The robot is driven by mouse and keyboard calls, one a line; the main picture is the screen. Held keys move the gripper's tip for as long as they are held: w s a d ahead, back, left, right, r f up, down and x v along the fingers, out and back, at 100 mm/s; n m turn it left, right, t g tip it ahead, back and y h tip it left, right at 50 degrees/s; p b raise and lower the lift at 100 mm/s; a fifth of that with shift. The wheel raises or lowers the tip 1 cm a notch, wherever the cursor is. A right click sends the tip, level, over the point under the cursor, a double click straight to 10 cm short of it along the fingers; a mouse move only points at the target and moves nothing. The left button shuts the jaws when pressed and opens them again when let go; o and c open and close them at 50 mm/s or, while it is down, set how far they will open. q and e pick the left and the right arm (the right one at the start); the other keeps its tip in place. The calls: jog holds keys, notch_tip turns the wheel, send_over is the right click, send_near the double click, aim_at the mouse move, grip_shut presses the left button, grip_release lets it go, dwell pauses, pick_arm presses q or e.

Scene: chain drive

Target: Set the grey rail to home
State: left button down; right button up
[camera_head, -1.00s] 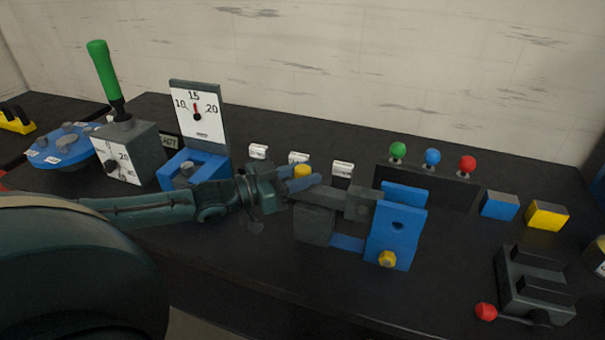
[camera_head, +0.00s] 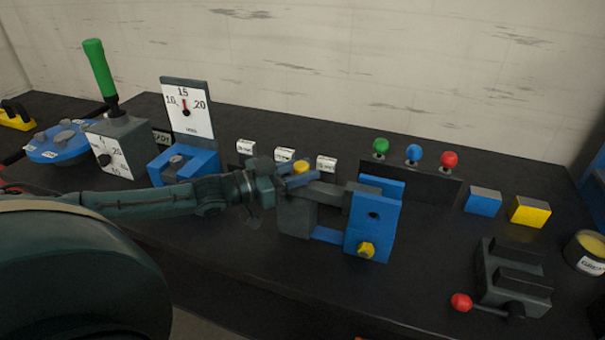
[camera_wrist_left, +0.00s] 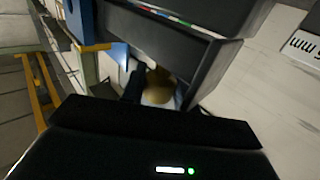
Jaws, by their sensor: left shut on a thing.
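The grey rail (camera_head: 327,193) is a dark grey bar lying across a grey block (camera_head: 297,217), its right end reaching behind the upright blue plate (camera_head: 376,215). A yellow knob (camera_head: 301,166) stands at the rail's left end. My left gripper (camera_head: 297,180) comes in from the left and is shut on the yellow knob, its blue-grey fingers hiding the knob's lower part. A rounded yellow-brown shape, likely this knob, shows in the left wrist view (camera_wrist_left: 157,92) beside a dark finger. My right gripper is not in view.
A yellow bolt (camera_head: 366,250) sits low on the blue plate. White labelled blocks (camera_head: 284,154) stand behind the gripper. A dial (camera_head: 188,108) is behind at left, coloured knobs (camera_head: 414,153) behind at right. A grey clamp (camera_head: 512,277) with a red handle is front right.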

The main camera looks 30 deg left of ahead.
aim_at(317, 185)
pick_arm(q)
jog(key=d, duration=0.3)
jog(key=shift+w+d+r+p, duration=0.1)
jog(key=shift+w+p, duration=0.2)
jog(key=shift+w, duration=0.05)
jog(key=c, duration=1.5)
grip_release()
jog(key=o, duration=0.4)
jog(key=shift+d, duration=0.15)
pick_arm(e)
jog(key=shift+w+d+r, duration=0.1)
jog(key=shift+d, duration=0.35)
